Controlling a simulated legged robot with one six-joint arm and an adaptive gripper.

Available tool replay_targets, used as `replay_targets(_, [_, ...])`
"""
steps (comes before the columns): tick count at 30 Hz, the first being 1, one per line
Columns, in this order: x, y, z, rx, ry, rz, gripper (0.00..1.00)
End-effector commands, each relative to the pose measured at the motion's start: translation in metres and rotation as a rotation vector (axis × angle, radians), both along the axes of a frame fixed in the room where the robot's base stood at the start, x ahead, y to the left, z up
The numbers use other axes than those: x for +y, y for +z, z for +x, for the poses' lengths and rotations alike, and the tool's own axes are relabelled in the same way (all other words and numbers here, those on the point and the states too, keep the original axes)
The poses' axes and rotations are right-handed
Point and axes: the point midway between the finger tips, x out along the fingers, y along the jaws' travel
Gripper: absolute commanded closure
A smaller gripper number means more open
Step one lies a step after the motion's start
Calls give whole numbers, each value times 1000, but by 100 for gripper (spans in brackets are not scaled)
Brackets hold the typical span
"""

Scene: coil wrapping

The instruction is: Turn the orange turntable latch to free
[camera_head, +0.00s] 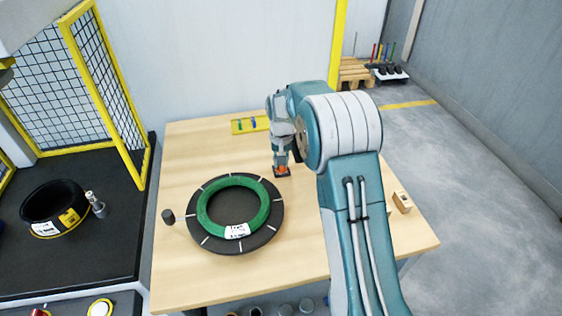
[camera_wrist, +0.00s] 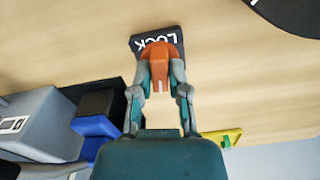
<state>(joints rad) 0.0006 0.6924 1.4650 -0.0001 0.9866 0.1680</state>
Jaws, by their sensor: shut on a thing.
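The orange turntable latch (camera_wrist: 161,51) sits on a small dark plate (camera_wrist: 139,44) marked "LOCK" on the table. My gripper (camera_wrist: 160,86) has a finger on each side of the latch and is shut on it. In the head view my gripper (camera_head: 281,160) points down at the latch (camera_head: 281,170), just beyond the turntable. The black turntable (camera_head: 206,236) with white marks carries a green coil (camera_head: 207,215) with a white label. The turntable's edge (camera_wrist: 290,12) shows at the top right of the wrist view. My fingers hide part of the latch.
A yellow tray (camera_head: 250,124) with small items lies at the table's back. A dark cylinder (camera_head: 168,216) stands left of the turntable. A wooden block (camera_head: 402,202) lies at the right, partly near my arm. A yellow-framed mesh gate (camera_head: 110,95) stands left of the table (camera_head: 185,145).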

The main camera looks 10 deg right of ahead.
Motion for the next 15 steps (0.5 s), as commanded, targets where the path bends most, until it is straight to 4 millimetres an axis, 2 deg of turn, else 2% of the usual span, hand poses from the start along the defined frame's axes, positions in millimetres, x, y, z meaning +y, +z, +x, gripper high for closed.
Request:
replay_targets(6, [1,1,3,-10,112,1,100])
replay_targets(15, [1,1,3,-11,180,1,100])
